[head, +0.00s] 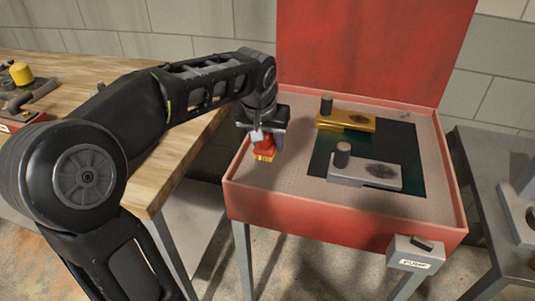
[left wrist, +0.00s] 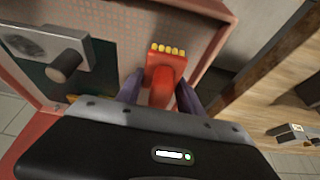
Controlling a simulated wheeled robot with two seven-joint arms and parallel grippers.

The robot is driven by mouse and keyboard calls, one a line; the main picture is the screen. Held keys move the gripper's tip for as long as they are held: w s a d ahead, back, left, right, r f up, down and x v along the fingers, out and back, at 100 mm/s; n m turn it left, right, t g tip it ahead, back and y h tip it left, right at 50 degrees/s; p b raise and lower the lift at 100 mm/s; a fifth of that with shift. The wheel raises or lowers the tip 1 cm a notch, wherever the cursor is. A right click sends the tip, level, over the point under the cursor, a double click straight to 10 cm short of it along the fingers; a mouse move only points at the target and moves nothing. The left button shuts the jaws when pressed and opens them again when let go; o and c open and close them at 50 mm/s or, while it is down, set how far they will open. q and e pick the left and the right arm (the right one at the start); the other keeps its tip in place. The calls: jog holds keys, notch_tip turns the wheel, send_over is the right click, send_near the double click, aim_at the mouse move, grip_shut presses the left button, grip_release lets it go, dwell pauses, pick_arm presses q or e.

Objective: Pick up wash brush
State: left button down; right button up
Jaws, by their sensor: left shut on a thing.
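The wash brush (head: 265,149) has a red body and yellow bristles. My left gripper (head: 262,132) is shut on it, over the left part of the red wash basin. In the left wrist view the brush (left wrist: 168,75) sits between the two dark fingers of the gripper (left wrist: 160,90), with its bristles pointing away from the palm. I cannot tell whether the brush touches the basin. My right gripper is not in view.
The red basin (head: 340,228) holds a yellow block part (head: 346,121) and a grey one (head: 365,172) on a dark mat. A pump box (head: 414,252) is on its front. A wooden bench (head: 170,165) stands left, a grey table (head: 485,165) right.

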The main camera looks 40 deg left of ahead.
pick_arm(q)
jog(key=shift+r, duration=0.55)
jog(key=c, duration=1.3)
grip_release()
jog(key=shift+c, duration=0.2)
jog(key=c, duration=0.6)
